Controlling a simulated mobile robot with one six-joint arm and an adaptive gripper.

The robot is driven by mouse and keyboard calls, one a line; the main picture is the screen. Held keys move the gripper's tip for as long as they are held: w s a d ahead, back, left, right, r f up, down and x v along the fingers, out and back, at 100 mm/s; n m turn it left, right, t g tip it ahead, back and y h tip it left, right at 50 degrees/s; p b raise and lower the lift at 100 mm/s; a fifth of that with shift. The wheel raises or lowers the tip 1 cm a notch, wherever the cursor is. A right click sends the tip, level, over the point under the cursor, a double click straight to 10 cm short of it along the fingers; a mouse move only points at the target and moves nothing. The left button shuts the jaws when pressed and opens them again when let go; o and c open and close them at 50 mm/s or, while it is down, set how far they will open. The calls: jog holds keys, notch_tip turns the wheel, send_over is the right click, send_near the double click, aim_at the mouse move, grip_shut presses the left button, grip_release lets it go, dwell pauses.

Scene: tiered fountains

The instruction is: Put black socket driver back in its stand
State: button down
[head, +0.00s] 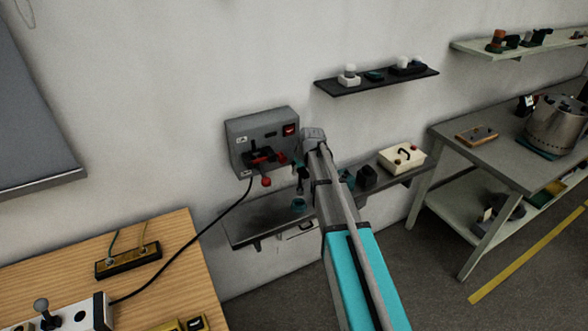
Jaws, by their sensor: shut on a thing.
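My gripper (299,168) is beyond the end of my arm, over the grey wall shelf (262,226) and close to the right side of the grey wall box. It is small and partly hidden by my arm. It is shut on a small dark thing, apparently the black socket driver (303,186), which hangs below it, apart from the shelf as far as I can tell. A small teal holder (298,205) sits on the shelf just below; it may be the stand, but it is too small to be sure.
The grey wall box (262,140) carries a red switch and red-knobbed levers. Right of my arm, the shelf holds dark blocks (367,177) and a cream case (402,158). A wooden table (185,235) is at left. A grey bench (470,150) stands at right.

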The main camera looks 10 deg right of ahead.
aim_at(298, 188)
jog(key=shift+w, duration=0.15)
jog(key=shift+a, duration=0.2)
dwell(0.3)
jog(key=shift+f, duration=0.15)
notch_tip(298, 188, down, 4)
jog(key=b, duration=0.4)
jog(key=shift+r, duration=0.2)
jog(key=shift+f, duration=0.15)
dwell(0.9)
jog(key=shift+f+b, duration=1.3)
jog(key=shift+b, duration=0.1)
dwell(0.9)
jog(key=shift+c, duration=1.3)
grip_release()
